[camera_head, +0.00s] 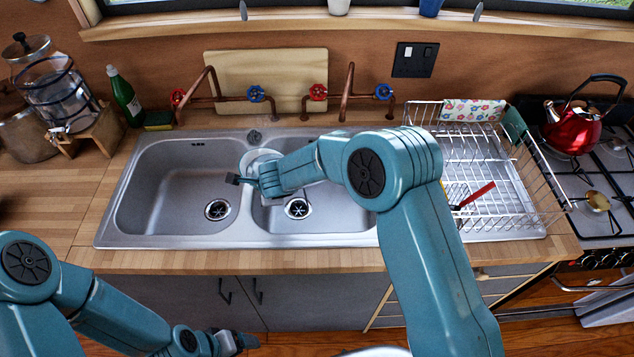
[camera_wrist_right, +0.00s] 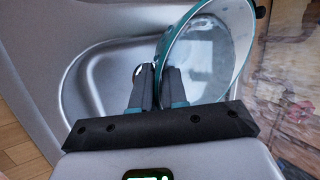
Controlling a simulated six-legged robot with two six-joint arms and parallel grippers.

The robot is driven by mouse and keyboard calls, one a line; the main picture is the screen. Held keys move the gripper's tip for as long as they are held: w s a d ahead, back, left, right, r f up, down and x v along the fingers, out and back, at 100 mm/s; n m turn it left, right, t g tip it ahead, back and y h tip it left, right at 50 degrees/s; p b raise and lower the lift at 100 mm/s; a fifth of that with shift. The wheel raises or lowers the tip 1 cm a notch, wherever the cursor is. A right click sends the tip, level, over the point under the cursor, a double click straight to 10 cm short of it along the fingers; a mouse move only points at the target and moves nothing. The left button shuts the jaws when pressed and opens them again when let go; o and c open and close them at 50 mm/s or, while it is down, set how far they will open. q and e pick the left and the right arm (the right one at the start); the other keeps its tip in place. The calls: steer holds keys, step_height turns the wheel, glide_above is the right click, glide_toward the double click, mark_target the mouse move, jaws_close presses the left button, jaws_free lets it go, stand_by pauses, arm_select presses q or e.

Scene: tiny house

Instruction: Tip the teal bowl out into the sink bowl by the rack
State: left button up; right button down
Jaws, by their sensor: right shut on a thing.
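The teal bowl (camera_wrist_right: 240,35) shows a teal rim and a pale grey inside in the right wrist view. In the head view, a pale part of the bowl (camera_head: 259,158) shows at the back left of the right sink bowl, near the divider; my arm hides the rest. My right gripper (camera_wrist_right: 160,75) is shut on its rim. The bowl looks tilted; I cannot tell what it contains. The sink bowl by the rack (camera_head: 340,216) is partly covered by my right arm. My left gripper (camera_head: 232,342) is low, in front of the cabinets; its jaws are unclear.
The left sink bowl (camera_head: 165,190) is empty. The wire rack (camera_head: 500,180) holds a red-handled utensil (camera_head: 474,196). Copper taps (camera_head: 212,88) stand behind the sink. A green bottle (camera_head: 124,97) stands left, and a red kettle (camera_head: 572,128) is on the stove at right.

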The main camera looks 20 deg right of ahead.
steer(key=shift+w+d, duration=0.1)
steer(key=shift+d, duration=0.05)
steer(key=shift+r, duration=0.1)
stand_by(0.3)
steer(key=shift+d+y, duration=0.2)
steer(key=shift+y, duration=0.1)
steer(key=shift+d+p, duration=0.15)
steer(key=shift+p, duration=0.2)
